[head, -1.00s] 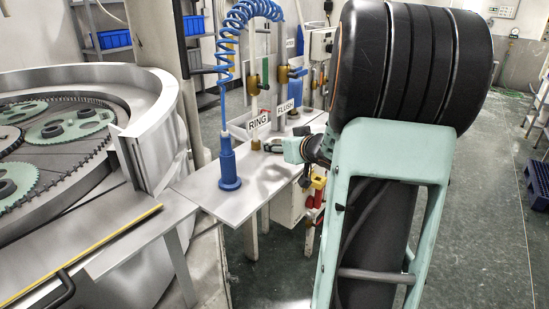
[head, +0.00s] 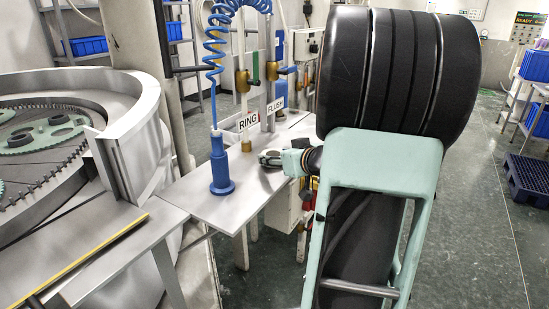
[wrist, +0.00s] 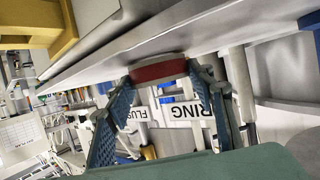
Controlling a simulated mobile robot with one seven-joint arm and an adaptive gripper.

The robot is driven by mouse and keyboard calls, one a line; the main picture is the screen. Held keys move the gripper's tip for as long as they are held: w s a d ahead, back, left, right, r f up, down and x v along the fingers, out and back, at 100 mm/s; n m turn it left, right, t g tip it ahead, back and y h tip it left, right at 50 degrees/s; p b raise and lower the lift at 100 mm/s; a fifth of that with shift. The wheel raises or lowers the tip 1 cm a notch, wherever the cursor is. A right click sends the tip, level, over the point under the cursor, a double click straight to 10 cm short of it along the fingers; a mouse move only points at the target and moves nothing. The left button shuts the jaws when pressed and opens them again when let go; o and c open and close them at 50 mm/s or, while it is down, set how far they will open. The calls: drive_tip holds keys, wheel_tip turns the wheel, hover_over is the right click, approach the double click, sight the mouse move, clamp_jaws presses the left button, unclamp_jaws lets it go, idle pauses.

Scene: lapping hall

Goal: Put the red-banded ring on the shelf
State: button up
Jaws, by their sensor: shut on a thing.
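My gripper (head: 272,158) is over the right part of the steel bench, with its dark fingers reaching left. In the wrist view its two blue mesh fingers (wrist: 160,76) are shut on the red-banded ring (wrist: 158,71). The ring shows edge-on as a dark red band with a pale rim, between the fingertips. In the head view the ring is too small to make out. Shelving with blue bins (head: 89,45) stands at the back left, and a second rack (head: 537,92) stands at the far right; I cannot tell which is the task's shelf.
The bench (head: 205,208) holds a blue spray handle (head: 220,168) on a coiled hose, and signs reading RING (head: 247,122) and FLUSH (head: 275,108). A large lapping machine (head: 120,120) fills the left. A blue pallet (head: 528,178) lies on the right; the floor before it is clear.

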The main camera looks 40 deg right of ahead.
drive_tip(key=shift+f, duration=0.15)
drive_tip(key=o, duration=1.3)
drive_tip(key=shift+s+r, duration=0.2)
drive_tip(key=shift+r, duration=0.1)
drive_tip(key=p+v, duration=0.2)
drive_tip(key=v, duration=0.9)
drive_tip(key=shift+s, duration=0.3)
